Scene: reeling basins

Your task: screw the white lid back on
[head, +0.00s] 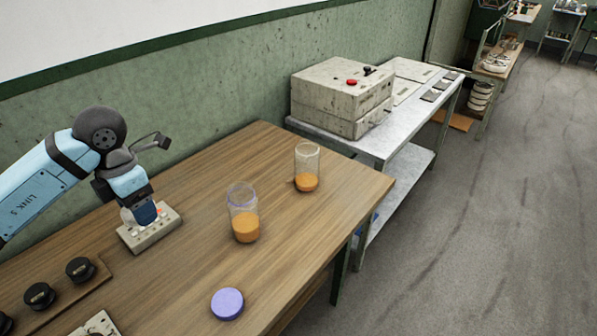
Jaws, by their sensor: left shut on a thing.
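My left gripper (144,212) is over a small beige panel with buttons on the wooden table. It is shut on a pale round thing (126,215) that looks like the white lid, mostly hidden behind the fingers. A clear jar (307,166) with orange contents stands upright and open near the far right end of the table. A second jar (242,209) with a purple-tinted rim and orange contents stands nearer, also without a lid. A purple lid (227,304) lies flat near the front edge. My right gripper is not in view.
The beige panel (150,238) lies under my left gripper. Several black knobs (80,269) sit on a board at the lower left. A grey box with a red button (341,92) stands on a metal bench beyond the table (290,232). The tabletop around the jars is clear.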

